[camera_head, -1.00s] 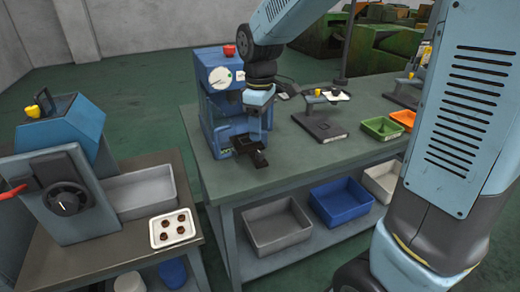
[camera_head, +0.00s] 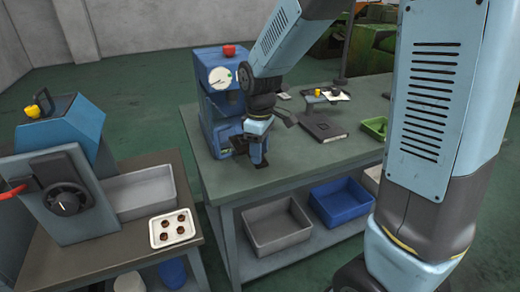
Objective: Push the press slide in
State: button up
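The press (camera_head: 212,82) is a blue machine with a round white gauge and a red knob on top. It stands at the left end of the green workbench. Its black slide sits low at the front; only a dark part of the slide (camera_head: 239,146) shows, left of my gripper. My gripper (camera_head: 259,162) points down just in front of the press, low over the bench, and hides the rest of the slide. I cannot tell whether it touches the slide. How far the slide sticks out is hidden. The finger opening is too small to judge.
A black flat stand (camera_head: 322,128) and a green tray (camera_head: 375,127) are on the bench to the right. Grey (camera_head: 276,232) and blue (camera_head: 341,205) bins sit on the lower shelf. At left, another table carries a blue machine (camera_head: 62,130) and a white tray (camera_head: 173,243).

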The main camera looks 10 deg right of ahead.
grip_shut()
jog(key=shift+w, duration=0.1)
dwell(0.3)
